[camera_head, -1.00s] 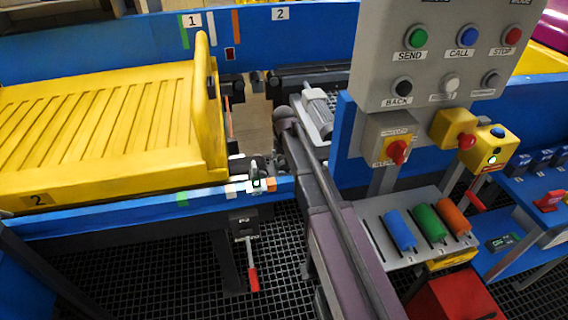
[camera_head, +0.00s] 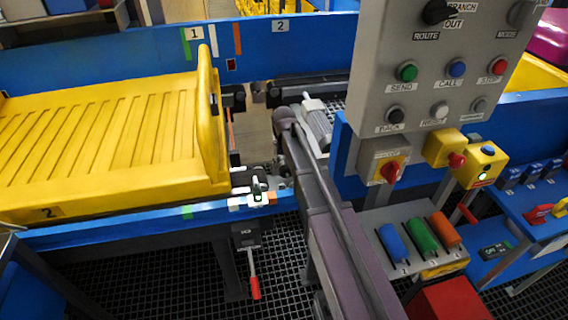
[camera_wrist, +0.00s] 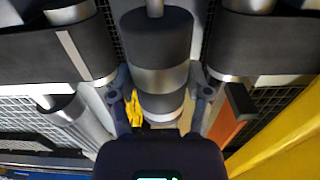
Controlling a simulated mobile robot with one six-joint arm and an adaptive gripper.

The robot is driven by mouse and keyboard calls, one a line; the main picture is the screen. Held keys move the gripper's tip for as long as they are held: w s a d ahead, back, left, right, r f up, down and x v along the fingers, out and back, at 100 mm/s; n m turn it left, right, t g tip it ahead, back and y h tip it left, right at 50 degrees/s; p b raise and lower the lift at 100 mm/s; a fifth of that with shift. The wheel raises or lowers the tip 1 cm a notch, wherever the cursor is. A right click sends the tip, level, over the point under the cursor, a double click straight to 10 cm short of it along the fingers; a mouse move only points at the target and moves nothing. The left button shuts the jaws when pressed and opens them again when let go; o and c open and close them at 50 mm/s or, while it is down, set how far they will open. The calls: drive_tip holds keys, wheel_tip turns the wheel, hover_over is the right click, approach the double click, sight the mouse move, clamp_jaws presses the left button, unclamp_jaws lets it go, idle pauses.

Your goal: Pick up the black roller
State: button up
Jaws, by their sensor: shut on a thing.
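The black roller (camera_wrist: 152,38) is a dark cylinder with a bright metal band, in the middle of the wrist view. My gripper (camera_wrist: 160,82) has one finger on each side of it, near the metal band, and is shut on it. The roller's far end runs to a metal shaft at the top edge. In the head view my arm reaches into the gap between the conveyor sections. The gripper and the roller cannot be made out there.
Dark belts with metal rollers (camera_wrist: 262,40) flank the held roller on both sides. A yellow tray (camera_head: 110,130) lies on the left conveyor.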

drive_tip(key=shift+d+r+p, duration=0.1)
drive_tip(key=shift+r+p, duration=1.5)
drive_tip(key=shift+r, duration=0.45)
